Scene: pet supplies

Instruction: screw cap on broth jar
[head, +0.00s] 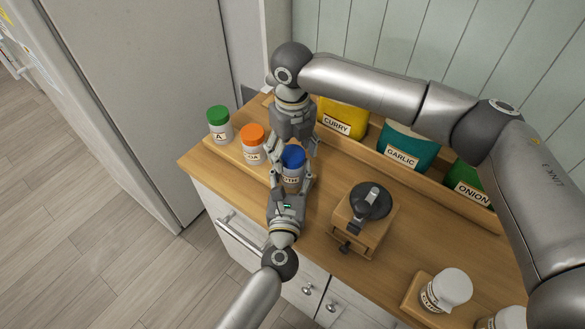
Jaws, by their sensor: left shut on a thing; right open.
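The broth jar (291,180) is a small white jar, its label partly hidden. It stands upright near the front left of the wooden counter. A blue cap (293,156) sits on top of it; I cannot tell how tightly it is seated. My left gripper (290,183) reaches in from the front and is shut on the jar's body. My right gripper (294,150) comes down from behind and above, open, with its fingers at either side of the blue cap. The fingers hide parts of the jar, and contact with the cap is unclear.
A green-capped jar (219,124) and an orange-capped jar (253,144) stand left on a wooden strip. A wooden grinder (362,219) stands to the right. Curry (343,116), garlic (407,147) and onion (470,184) packs line the back. A white-topped jar (446,290) is at front right.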

